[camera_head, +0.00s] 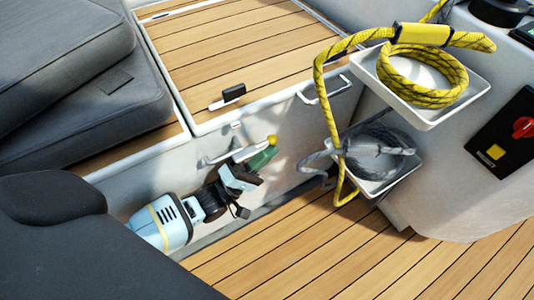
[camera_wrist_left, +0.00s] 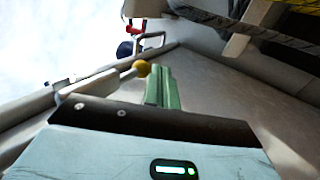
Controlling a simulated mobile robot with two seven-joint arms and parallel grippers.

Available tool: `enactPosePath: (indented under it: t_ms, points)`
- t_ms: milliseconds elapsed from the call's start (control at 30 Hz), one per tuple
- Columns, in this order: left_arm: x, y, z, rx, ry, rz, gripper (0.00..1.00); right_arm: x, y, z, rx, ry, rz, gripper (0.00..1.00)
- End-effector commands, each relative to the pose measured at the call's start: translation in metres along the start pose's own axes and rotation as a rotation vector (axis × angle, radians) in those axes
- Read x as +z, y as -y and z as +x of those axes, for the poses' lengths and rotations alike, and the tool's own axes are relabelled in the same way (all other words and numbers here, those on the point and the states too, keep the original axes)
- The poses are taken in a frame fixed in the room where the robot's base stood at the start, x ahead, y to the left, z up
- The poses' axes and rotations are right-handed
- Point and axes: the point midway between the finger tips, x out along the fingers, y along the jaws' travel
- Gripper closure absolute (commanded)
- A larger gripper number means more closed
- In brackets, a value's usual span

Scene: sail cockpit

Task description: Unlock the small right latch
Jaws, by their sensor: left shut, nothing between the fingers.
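A pale lever with a yellow ball knob (camera_head: 271,140) sticks out from the white side wall below the wooden hatch. Which part is the small right latch is not clear; this lever is close to my gripper. My left gripper (camera_head: 264,157) has green fingers, shut and empty, just below and beside the knob. In the left wrist view the knob (camera_wrist_left: 142,68) appears just left of the green fingertips (camera_wrist_left: 158,75); I cannot tell whether they touch. A small black-and-white latch (camera_head: 229,96) lies on the hatch's front edge. My right gripper is not in view.
Yellow rope (camera_head: 425,85) lies in a white upper tray (camera_head: 440,120) at right, with grey line (camera_head: 378,150) in a lower tray. A white grab handle (camera_head: 325,92) is on the wall. Dark cushions (camera_head: 75,75) fill the left. The plank floor (camera_head: 370,255) is clear.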

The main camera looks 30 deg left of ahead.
Motion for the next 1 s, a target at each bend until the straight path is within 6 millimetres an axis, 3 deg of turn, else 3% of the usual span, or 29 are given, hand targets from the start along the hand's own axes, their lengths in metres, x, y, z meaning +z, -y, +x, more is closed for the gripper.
enactPosePath:
  t_ms: [400,800,1000]
  points:
    - [0.0,0.0,-0.004,-0.001,0.0,0.0,1.0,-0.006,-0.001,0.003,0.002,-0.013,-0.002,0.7]
    - [0.0,0.0,-0.062,-0.003,0.0,0.001,1.0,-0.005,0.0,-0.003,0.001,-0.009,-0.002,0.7]
    - [0.0,0.0,-0.077,0.0,0.0,0.0,1.0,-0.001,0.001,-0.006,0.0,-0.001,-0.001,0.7]
